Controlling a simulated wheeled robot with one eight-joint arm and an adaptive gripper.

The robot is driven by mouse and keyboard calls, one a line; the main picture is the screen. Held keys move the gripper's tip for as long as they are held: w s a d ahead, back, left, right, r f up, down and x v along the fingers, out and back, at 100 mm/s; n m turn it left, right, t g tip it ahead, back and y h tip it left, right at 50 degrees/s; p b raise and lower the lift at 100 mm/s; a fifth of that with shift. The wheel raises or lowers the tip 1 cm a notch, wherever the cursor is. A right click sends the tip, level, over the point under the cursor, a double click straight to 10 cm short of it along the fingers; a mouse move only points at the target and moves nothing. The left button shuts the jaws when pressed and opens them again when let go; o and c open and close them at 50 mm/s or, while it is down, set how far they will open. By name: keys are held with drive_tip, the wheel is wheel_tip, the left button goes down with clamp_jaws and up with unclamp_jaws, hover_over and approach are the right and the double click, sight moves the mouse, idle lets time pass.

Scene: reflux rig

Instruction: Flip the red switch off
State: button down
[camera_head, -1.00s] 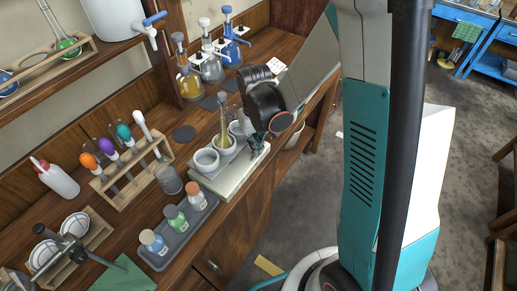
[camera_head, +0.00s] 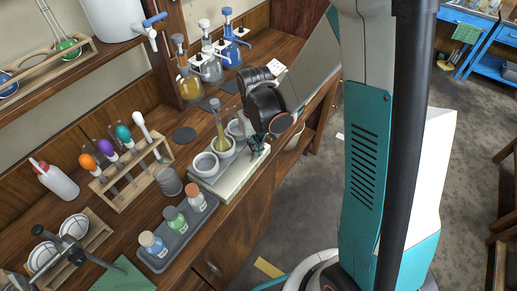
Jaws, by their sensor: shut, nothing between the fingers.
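A pale heating unit (camera_head: 212,190) with several round white wells stands on the wooden counter. A flask with yellow liquid (camera_head: 221,138) sits in one of its wells. My gripper (camera_head: 256,150) is shut and empty, pointing down at the unit's right end, by its front edge. I cannot tell whether the fingertips touch the unit. The red switch cannot be made out; the gripper and the black wrist may cover it.
A grey tray with several capped bottles (camera_head: 174,221) lies in front of the unit. A wooden rack with colored droppers (camera_head: 130,176), a glass beaker (camera_head: 169,181) and dispenser bottles (camera_head: 233,46) also stand on the counter. Open floor lies to the right.

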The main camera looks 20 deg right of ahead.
drive_tip(key=shift+r+p, duration=1.9)
drive_tip(key=shift+r, duration=1.2)
drive_tip(key=s+d+r+m+t+b, duration=0.1)
drive_tip(key=s+r+t+b, duration=0.5)
drive_tip(key=s+r, duration=0.7)
drive_tip(key=shift+s+d+t, duration=0.25)
drive_tip(key=shift+d+t, duration=0.25)
